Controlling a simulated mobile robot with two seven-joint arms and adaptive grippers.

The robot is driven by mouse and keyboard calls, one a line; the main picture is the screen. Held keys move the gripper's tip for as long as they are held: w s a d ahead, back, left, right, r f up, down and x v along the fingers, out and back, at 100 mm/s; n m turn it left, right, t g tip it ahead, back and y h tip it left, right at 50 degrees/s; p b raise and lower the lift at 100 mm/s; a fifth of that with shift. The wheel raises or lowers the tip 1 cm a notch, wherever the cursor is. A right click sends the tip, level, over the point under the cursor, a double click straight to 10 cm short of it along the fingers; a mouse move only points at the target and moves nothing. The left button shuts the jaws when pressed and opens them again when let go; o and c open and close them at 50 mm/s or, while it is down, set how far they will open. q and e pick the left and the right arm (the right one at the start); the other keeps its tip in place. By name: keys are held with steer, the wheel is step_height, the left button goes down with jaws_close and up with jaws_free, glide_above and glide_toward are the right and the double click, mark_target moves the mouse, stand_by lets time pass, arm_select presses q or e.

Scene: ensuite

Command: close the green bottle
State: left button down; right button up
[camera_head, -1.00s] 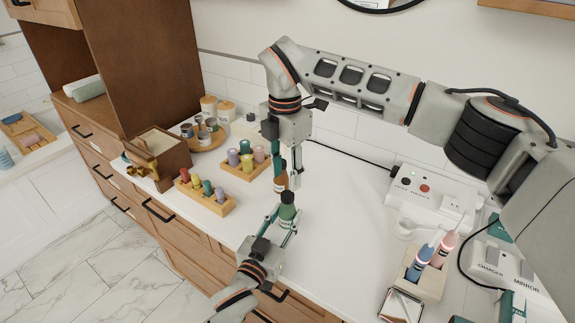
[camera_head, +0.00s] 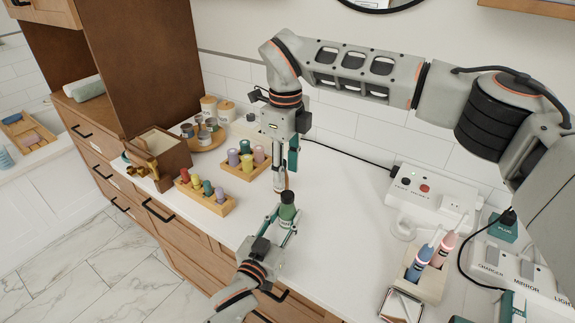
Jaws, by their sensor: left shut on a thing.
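The green bottle (camera_head: 287,214) stands upright near the front of the white counter, with a darker green cap-like top (camera_head: 288,197). My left gripper (camera_head: 285,221) comes from the lower left and is shut on the bottle's body. My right gripper (camera_head: 286,178) hangs from above, just over and behind the bottle top. Its two fingers look apart, with nothing clearly held between them. I cannot tell whether the top is fully seated. A bit of a brown bottle shows behind the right fingers, mostly hidden.
A brown box (camera_head: 160,155) is farther left. A holder with two tubes (camera_head: 425,280) and a white powered unit (camera_head: 432,195) stand right. The counter between is clear.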

mark_target(288, 195)
steer(key=n, duration=0.5)
steer(key=shift+d+r+n, duration=0.1)
steer(key=shift+r+n, duration=0.05)
steer(key=shift+n, duration=0.25)
steer(key=n, duration=0.6)
steer(key=shift+w+r+n, duration=0.1)
steer(key=shift+r+n, duration=0.1)
steer(key=shift+n, duration=0.1)
steer(key=shift+f, duration=0.1)
steer(key=shift+f, duration=3.9)
jaws_close()
